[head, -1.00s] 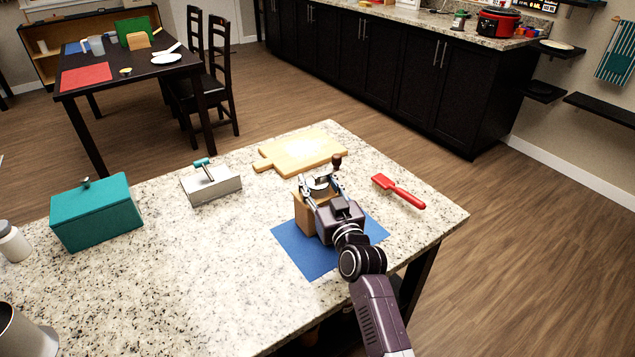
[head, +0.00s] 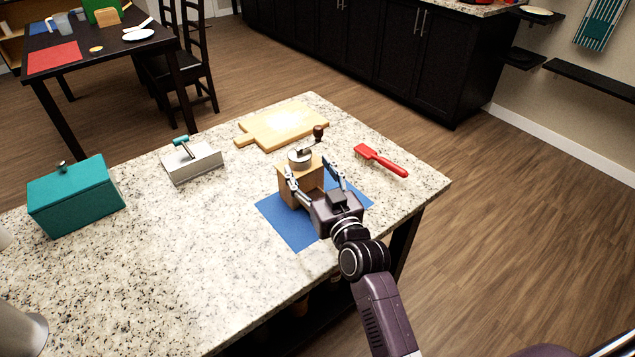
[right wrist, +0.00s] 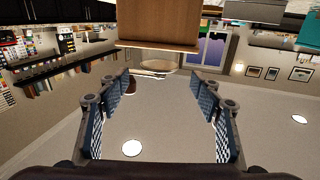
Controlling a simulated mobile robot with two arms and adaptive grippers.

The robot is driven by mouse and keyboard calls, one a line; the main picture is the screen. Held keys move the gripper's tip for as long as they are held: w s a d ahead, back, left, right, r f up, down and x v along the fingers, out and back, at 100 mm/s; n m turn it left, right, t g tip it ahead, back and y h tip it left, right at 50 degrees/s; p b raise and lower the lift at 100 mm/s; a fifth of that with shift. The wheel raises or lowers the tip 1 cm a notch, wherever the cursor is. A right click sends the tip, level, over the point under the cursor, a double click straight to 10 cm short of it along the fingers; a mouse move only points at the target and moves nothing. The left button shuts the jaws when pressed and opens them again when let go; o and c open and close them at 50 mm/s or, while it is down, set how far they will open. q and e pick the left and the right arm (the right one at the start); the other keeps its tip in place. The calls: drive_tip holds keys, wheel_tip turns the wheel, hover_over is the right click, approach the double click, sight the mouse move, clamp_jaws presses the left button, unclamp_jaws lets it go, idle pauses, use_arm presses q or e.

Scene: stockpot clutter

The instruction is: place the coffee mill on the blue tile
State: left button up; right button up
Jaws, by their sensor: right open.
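The coffee mill (head: 298,184), a wooden box with a metal top and a dark crank knob, stands upright on the back part of the blue tile (head: 292,232). Whether its hidden base edges lie fully within the tile I cannot tell. My right gripper (head: 309,174) is open at the near side of the mill. In the right wrist view its fingers (right wrist: 160,95) are spread with nothing between them, and the mill's wooden body (right wrist: 158,22) shows beyond the fingertips. My left gripper is out of view.
A red brush (head: 382,160) lies right of the mill, and a wooden board (head: 282,125) lies behind it. A white box with a teal handle (head: 192,162) and a teal lidded box (head: 76,195) stand to the left. The counter's front left is mostly clear.

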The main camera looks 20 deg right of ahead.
drive_tip(key=shift+s+d, duration=0.2)
drive_tip(key=shift+s, duration=2.4)
